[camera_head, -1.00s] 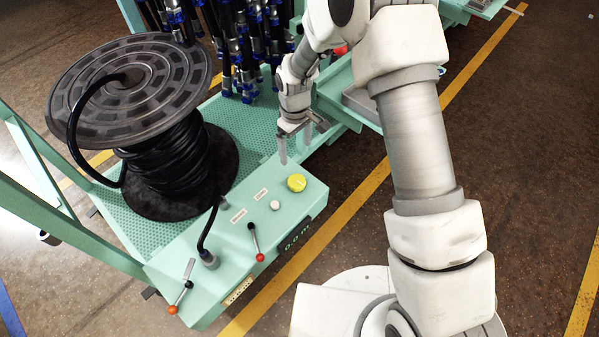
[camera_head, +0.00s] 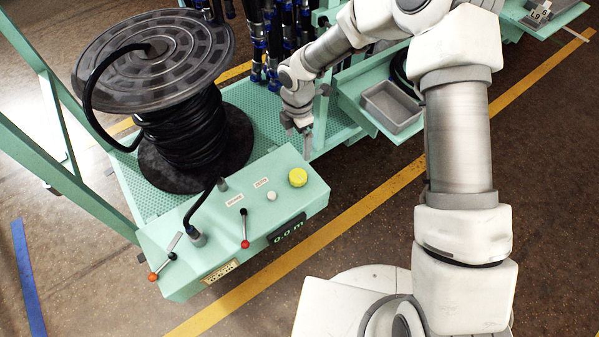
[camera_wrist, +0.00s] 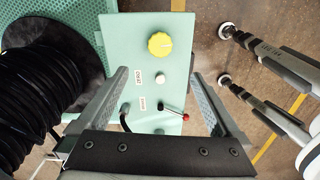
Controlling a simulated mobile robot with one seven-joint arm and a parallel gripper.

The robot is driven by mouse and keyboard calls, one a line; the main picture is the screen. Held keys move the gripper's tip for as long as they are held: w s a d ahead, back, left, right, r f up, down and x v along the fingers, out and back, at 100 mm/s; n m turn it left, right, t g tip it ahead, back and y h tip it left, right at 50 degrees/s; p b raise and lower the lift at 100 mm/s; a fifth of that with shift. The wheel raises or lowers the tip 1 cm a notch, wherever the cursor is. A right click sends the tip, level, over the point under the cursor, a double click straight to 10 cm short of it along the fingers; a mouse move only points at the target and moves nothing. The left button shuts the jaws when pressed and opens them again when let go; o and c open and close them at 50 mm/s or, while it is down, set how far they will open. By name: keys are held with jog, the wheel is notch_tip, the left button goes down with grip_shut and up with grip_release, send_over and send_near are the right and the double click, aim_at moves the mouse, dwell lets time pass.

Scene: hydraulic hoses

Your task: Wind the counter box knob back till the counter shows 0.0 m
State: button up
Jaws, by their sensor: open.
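The mint-green counter box (camera_head: 235,262) stands at the front of the reel stand. Its small dark display (camera_head: 288,230) reads 0.0 m in green in the head view. The yellow knob (camera_head: 298,177) sits on the box top near its far right corner. In the wrist view the yellow knob (camera_wrist: 160,44) lies beyond the fingertips, near the top edge. My gripper (camera_head: 297,143) is above and behind the box, apart from the knob. In the wrist view my gripper (camera_wrist: 160,85) is open, with nothing between its fingers.
A white button (camera_head: 271,196), a red-tipped lever (camera_head: 244,228) and an orange-tipped lever (camera_head: 162,266) stand on the box. A reel (camera_head: 190,140) of black hose is at left, several hanging hoses behind. A grey tray (camera_head: 390,106) is at right.

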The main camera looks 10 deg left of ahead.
aim_at(298, 175)
notch_tip(298, 175, down, 16)
jog(key=b, duration=0.5)
jog(key=shift+f, duration=0.25)
jog(key=shift+c, duration=0.3)
jog(key=c, duration=1.3)
jog(key=shift+o, duration=0.2)
jog(key=shift+m, duration=0.4)
jog(key=o, duration=1.3)
notch_tip(298, 175, up, 18)
jog(key=p, duration=0.5)
jog(key=shift+f, duration=0.25)
